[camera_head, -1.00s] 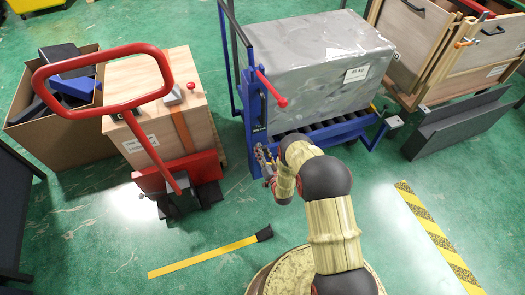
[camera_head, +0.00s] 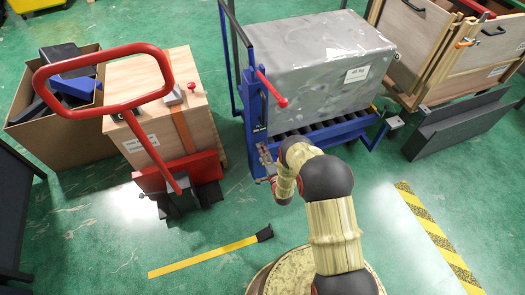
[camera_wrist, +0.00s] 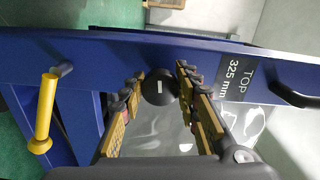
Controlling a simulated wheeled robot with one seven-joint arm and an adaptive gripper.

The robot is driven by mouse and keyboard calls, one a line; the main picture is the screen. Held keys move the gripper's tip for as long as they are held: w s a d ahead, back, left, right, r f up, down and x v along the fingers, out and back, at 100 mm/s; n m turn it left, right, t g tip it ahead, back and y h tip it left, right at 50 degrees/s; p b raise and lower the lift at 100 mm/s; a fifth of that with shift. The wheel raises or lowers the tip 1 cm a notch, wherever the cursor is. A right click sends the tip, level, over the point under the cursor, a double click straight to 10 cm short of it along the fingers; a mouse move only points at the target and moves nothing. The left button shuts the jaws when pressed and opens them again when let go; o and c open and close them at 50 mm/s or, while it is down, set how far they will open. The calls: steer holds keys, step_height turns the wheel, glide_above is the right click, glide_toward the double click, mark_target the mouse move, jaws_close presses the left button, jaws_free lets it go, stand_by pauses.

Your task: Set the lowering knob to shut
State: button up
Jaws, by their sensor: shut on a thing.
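The lowering knob (camera_wrist: 160,87) is a round black knob with a short white mark, on the blue frame of the lift table. In the wrist view it sits between my gripper's fingertips (camera_wrist: 161,74), which close on it from both sides. In the head view my gripper (camera_head: 265,157) is at the near left of the blue lift table (camera_head: 318,134), and the knob is too small to make out there.
A yellow-handled lever (camera_wrist: 44,115) stands left of the knob, and a "TOP 325 mm" label (camera_wrist: 240,75) is right. A red pallet truck (camera_head: 175,178) stands left.

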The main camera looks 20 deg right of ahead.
steer(key=shift+m, duration=0.9)
steer(key=o, duration=1.1)
steer(key=shift+o, duration=0.4)
steer(key=s, duration=1.2)
steer(key=shift+d, duration=0.3)
